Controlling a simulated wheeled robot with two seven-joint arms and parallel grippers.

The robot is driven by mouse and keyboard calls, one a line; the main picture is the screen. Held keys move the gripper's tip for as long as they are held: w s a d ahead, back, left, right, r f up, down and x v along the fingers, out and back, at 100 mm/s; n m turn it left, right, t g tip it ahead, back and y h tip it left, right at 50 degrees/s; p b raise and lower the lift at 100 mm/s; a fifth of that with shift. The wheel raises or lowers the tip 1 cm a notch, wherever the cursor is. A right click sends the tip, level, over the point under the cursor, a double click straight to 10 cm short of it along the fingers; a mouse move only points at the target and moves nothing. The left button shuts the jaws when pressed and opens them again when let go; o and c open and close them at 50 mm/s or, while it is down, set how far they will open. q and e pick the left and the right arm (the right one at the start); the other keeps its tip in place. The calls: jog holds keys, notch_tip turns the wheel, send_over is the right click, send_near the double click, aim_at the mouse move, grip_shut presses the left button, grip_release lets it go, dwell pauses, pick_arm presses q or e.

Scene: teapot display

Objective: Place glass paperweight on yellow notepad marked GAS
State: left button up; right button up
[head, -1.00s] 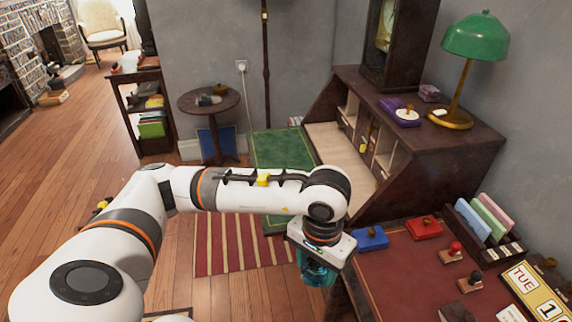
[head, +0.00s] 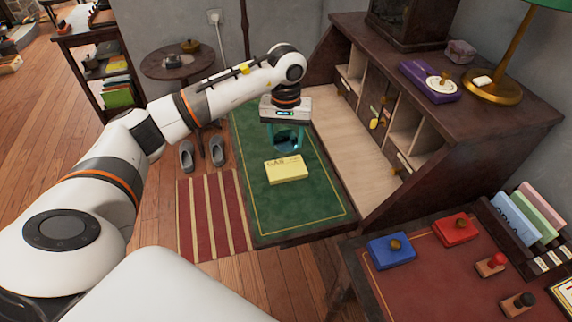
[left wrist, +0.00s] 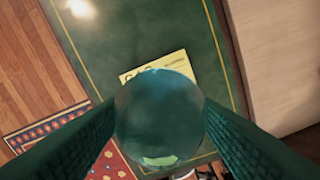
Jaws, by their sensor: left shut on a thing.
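The yellow notepad (head: 286,169) lies on the green desk top, and its dark lettering is partly readable in the head view. My left gripper (head: 285,142) is shut on the glass paperweight (head: 287,138), a clear bluish-green ball, and holds it above the desk, just behind the notepad in the head view. In the left wrist view the paperweight (left wrist: 158,118) sits between the two dark green fingers and covers much of the notepad (left wrist: 180,66). My right gripper is not in view.
The green desk top (head: 310,205) is clear around the notepad. A wooden cubbyhole unit (head: 385,130) stands to its right. A red-topped desk (head: 425,285) with a blue box (head: 391,251) and a red box (head: 456,229) is at front right. A round side table (head: 178,62) stands behind left.

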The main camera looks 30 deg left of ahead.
aim_at(286, 130)
pick_arm(q)
notch_tip(286, 130, down, 4)
jog(key=shift+w+f, duration=0.1)
jog(key=shift+f, duration=2)
jog(key=o, duration=1.2)
notch_tip(286, 130, up, 12)
jog(key=shift+r, duration=0.15)
